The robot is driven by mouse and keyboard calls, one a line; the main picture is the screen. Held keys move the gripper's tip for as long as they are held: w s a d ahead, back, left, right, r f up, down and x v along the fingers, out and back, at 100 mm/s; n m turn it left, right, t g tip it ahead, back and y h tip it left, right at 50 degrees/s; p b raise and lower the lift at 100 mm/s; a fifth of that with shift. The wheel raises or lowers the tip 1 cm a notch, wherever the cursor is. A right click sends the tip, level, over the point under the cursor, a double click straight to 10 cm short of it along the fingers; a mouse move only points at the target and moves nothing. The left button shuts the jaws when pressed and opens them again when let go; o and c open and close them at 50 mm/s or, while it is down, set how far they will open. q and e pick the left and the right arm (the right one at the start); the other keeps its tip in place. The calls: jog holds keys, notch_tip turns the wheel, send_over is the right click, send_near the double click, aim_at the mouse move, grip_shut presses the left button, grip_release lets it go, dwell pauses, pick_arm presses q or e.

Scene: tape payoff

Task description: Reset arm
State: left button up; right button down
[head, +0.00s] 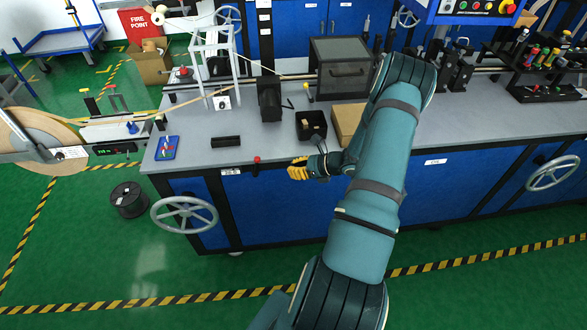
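My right arm, teal with dark bands, rises from the bottom middle and bends over the workbench (240,160). My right gripper (299,169), with yellow fingers, is in front of the bench's front edge, just right of a small red knob (257,160). The fingers are small and seen from above, so their gap is unclear. No held object shows. My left gripper is out of view. The arm covers part of the bench top and the blue front panels.
An open black box (311,125) and a cardboard box (347,122) stand close behind the gripper. A large tape reel (38,150) is at left. Handwheels (184,215) stick out from the bench front. Green floor (110,260) is clear in front, apart from a black spool (128,200).

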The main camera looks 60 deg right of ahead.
dwell(0.3)
jog(key=a+f+n+g+b, duration=0.2)
jog(key=a+f+n+g, duration=0.1)
jog(key=a+n, duration=0.8)
jog(key=a+f+n+g+b, duration=0.3)
jog(key=a+n, duration=0.8)
jog(key=a, duration=0.7)
jog(key=s+a+f+n+g+b, duration=0.1)
jog(key=a+f+n+g, duration=0.3)
jog(key=a+n, duration=0.7)
jog(key=a+b, duration=0.1)
jog(key=a, duration=0.3)
jog(key=shift+f, duration=0.2)
